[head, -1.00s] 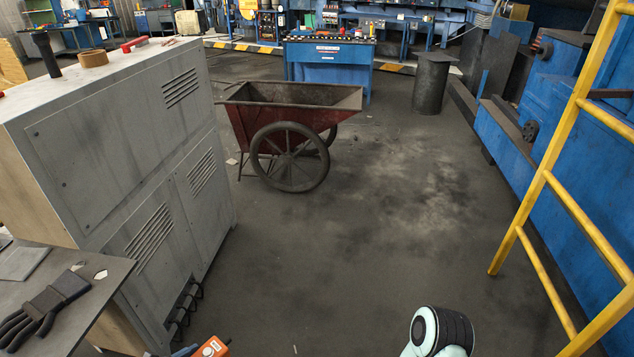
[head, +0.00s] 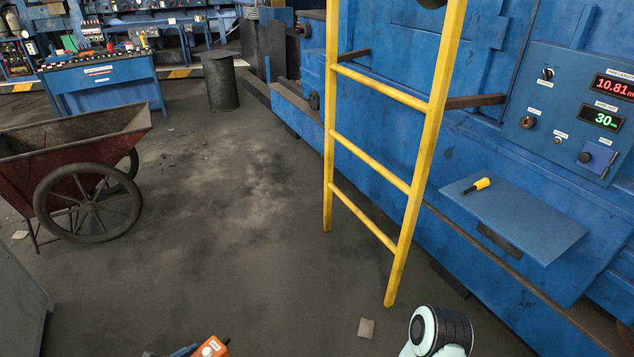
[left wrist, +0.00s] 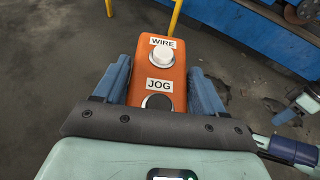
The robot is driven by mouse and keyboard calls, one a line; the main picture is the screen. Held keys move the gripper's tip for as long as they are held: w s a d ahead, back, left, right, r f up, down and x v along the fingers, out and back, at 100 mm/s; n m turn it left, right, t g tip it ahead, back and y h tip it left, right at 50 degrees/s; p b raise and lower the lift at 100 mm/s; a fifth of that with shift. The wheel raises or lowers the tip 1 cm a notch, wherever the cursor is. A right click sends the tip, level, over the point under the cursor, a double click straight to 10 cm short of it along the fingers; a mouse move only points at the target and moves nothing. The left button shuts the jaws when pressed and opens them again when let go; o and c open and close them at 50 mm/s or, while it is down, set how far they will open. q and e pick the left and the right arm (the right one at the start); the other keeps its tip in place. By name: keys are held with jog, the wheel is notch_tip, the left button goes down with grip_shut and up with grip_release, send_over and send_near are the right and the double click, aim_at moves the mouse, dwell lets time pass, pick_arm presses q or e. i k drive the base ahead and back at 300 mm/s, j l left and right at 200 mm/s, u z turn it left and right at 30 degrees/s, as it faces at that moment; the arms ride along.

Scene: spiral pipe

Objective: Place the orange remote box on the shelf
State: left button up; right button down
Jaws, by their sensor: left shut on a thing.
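My left gripper (left wrist: 158,88) is shut on the orange remote box (left wrist: 158,70), with one blue finger on each side. The box has a white button labelled WIRE and a black one labelled JOG. In the head view only a corner of the box (head: 212,347) shows at the bottom edge. A flat blue shelf (head: 535,228) juts from the blue machine at the right, well apart from the box. Part of what looks like my right gripper (left wrist: 290,112) shows at the right of the left wrist view; its jaws are unclear.
A yellow ladder (head: 415,190) stands left of the shelf. A yellow-handled tool (head: 477,186) lies near the shelf's back left. A control panel (head: 570,115) is above it. A red wheelbarrow (head: 60,165) stands at the left. The middle floor is clear.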

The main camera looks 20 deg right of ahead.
aim_at(530, 220)
jog(key=l+z, duration=0.3)
jog(key=i+l+z, duration=0.15)
jog(key=l+z, duration=0.2)
jog(key=l, duration=0.15)
jog(key=i+l, duration=0.1)
jog(key=l, duration=0.2)
jog(key=i+l+z, duration=0.1)
jog(key=l, duration=0.2)
jog(key=i+l, duration=0.1)
jog(key=l, duration=0.2)
